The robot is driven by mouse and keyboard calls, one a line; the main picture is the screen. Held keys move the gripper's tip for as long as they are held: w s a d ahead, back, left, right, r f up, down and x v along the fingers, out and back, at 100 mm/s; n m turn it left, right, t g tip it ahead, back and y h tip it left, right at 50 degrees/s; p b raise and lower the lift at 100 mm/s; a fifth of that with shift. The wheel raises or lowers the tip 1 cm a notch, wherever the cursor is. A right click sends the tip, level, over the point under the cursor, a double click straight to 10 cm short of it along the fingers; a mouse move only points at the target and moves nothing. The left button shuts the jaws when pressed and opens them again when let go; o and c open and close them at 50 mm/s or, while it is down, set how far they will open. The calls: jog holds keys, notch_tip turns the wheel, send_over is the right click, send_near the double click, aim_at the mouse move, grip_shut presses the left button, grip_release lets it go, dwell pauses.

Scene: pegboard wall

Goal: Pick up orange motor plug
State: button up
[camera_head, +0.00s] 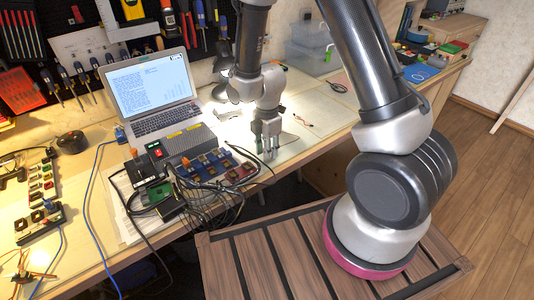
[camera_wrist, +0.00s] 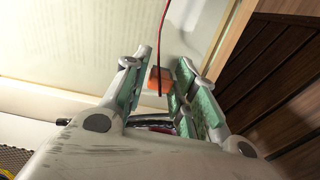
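The orange motor plug (camera_wrist: 160,81) shows in the wrist view as a small orange block with a thin red and black wire. It lies between the green-padded fingers of my gripper (camera_wrist: 164,80), close to the right-hand finger. I cannot tell whether both pads press on it. In the head view my gripper (camera_head: 268,150) points down at the front part of the workbench. The plug cannot be made out there.
Left of my gripper stand a grey power box (camera_head: 184,143) and a tangle of black cables (camera_head: 215,190). An open laptop (camera_head: 150,92) stands behind them. A small wire (camera_head: 302,121) lies on the pale mat to the right. The bench edge is close in front.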

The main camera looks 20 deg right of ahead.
jog(key=shift+c, duration=0.9)
